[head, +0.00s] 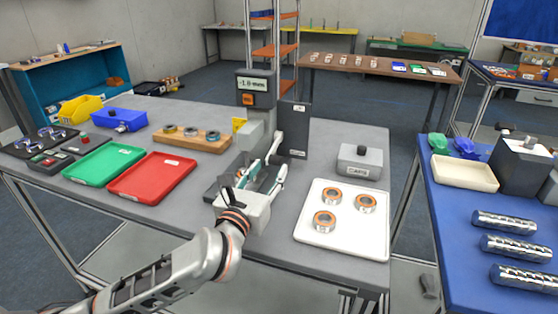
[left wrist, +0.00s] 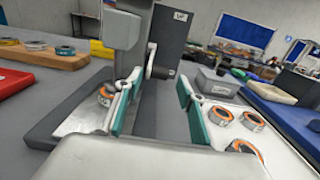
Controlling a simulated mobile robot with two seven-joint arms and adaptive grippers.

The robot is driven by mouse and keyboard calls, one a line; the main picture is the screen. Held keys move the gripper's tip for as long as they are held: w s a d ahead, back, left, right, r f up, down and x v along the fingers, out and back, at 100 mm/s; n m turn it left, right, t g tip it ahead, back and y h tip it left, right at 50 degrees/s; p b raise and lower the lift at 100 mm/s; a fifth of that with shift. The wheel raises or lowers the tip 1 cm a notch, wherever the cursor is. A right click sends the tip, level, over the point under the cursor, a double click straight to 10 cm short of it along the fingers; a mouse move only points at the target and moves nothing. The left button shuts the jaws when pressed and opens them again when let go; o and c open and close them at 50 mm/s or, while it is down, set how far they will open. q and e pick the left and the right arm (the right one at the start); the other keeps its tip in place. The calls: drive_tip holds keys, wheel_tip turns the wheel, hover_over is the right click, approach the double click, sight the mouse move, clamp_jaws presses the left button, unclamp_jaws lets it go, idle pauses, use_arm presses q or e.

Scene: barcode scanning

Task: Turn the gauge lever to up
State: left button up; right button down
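The gauge (head: 252,84) stands at the middle of the grey table, with a display reading about -1.0 mm and an orange button. Beside its column is a dark upright panel (head: 296,128), which also shows in the left wrist view (left wrist: 172,30). An orange-rimmed ring (left wrist: 105,95) sits on the gauge base, partly behind a finger. My left gripper (head: 267,170) is open before the gauge; its teal-padded fingers (left wrist: 155,105) are spread, with nothing between them. My right gripper is not in view.
A white tray (head: 312,238) with three rings lies right of the gauge, with a grey box (head: 360,160) behind it. Red (head: 125,194) and green (head: 82,178) trays and a wooden ring holder (head: 170,142) lie to the left. A blue table (head: 450,240) stands at right.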

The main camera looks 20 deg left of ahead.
sight(274, 162)
use_arm(q)
drive_tip(key=w, duration=0.6)
drive_tip(key=shift+d, duration=0.1)
drive_tip(key=shift+s, duration=0.1)
drive_tip(key=shift+c, duration=0.4)
clamp_jaws()
